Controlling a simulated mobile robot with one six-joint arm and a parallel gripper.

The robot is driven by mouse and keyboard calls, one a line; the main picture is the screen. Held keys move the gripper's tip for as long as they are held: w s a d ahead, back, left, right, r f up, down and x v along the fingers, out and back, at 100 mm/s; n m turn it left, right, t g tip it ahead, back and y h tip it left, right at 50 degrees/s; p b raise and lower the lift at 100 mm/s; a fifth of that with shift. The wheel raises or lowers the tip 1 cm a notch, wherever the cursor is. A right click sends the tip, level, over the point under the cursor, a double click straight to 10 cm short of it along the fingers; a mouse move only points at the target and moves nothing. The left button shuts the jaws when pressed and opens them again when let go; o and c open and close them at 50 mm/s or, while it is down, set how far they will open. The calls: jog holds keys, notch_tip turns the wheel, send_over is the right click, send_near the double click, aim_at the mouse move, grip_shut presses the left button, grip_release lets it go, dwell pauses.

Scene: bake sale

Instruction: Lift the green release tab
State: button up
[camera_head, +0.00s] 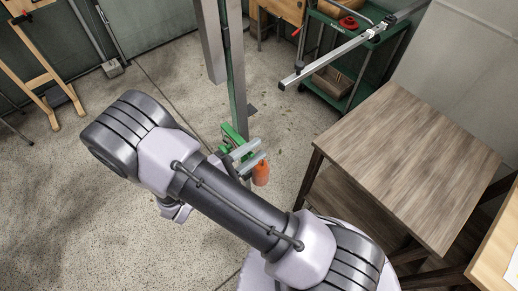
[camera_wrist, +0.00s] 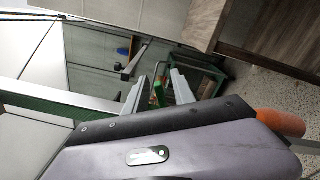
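A green clamp part (camera_head: 228,136) sits on the upright metal bar (camera_head: 236,75), just beyond my wrist. My gripper (camera_head: 254,152) is beside it, its two light grey fingers apart. In the wrist view, a small green tab (camera_wrist: 159,94) shows between the fingers of my gripper (camera_wrist: 168,78); whether either finger touches it I cannot tell. An orange handle (camera_head: 261,173) hangs just below the fingers and also shows at the right of the wrist view (camera_wrist: 282,122). My arm hides part of the green clamp part.
A wooden-topped table (camera_head: 410,150) stands to the right. A green cart (camera_head: 345,75) is behind, with a long metal bar (camera_head: 350,45) in front of it. A wooden easel-like frame (camera_head: 40,70) stands at the left.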

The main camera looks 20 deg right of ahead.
jog(key=shift+x, duration=0.9)
grip_shut()
jog(key=shift+r, duration=0.15)
jog(key=n+p, duration=0.2)
jog(key=shift+w+a+r+n+p, duration=0.1)
jog(key=shift+w+r+n+p, duration=0.1)
jog(key=shift+n+p, duration=0.2)
